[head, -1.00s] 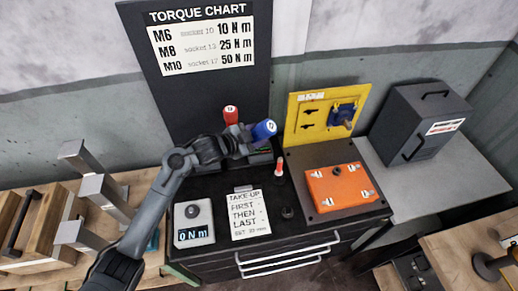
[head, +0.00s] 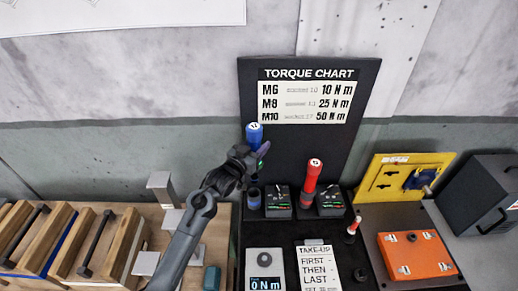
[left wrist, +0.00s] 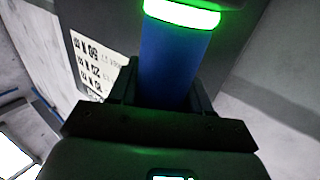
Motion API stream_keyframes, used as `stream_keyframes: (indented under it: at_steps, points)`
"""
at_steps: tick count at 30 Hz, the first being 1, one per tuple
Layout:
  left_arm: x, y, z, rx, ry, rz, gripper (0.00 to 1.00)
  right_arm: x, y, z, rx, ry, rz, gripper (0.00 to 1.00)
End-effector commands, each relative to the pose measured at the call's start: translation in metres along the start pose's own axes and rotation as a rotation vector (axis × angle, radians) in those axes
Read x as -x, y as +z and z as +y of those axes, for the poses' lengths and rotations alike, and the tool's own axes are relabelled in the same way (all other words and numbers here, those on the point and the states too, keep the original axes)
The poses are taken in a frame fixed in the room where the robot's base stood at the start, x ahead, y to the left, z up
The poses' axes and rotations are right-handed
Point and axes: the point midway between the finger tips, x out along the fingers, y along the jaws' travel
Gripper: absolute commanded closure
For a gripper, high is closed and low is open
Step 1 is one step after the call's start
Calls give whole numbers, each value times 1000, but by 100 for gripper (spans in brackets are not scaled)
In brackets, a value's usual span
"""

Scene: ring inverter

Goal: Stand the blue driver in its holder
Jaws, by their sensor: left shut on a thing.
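The blue driver (head: 254,136) stands about upright at the left of the dark bench, its blue cap above my left gripper (head: 254,158). In the left wrist view the gripper is shut on the blue driver (left wrist: 172,65), whose end carries a glowing green ring. A dark blue cylindrical holder (head: 254,198) is directly below the gripper. The gripper and arm hide the driver's lower part, so I cannot tell whether its tip is inside the holder. My right gripper is not in view.
The red driver (head: 312,177) stands to the right, close to two small black units. An orange case (head: 416,256), a yellow board (head: 390,178) and a 0 Nm readout box (head: 265,268) are on the bench. The torque chart board (head: 308,130) rises behind.

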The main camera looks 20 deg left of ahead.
Motion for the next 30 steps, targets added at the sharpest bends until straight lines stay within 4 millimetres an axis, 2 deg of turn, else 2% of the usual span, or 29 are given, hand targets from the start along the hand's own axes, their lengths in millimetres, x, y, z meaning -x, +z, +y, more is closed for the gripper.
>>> stream_keyframes:
  at_steps: [1,21,30]
  points:
    - [-1,-5,0,4,-3,10,91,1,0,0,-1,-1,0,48]
    - [-1,-8,-1,9,-6,15,91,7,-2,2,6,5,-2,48]
    - [-1,20,-1,9,-7,13,91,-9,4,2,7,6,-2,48]
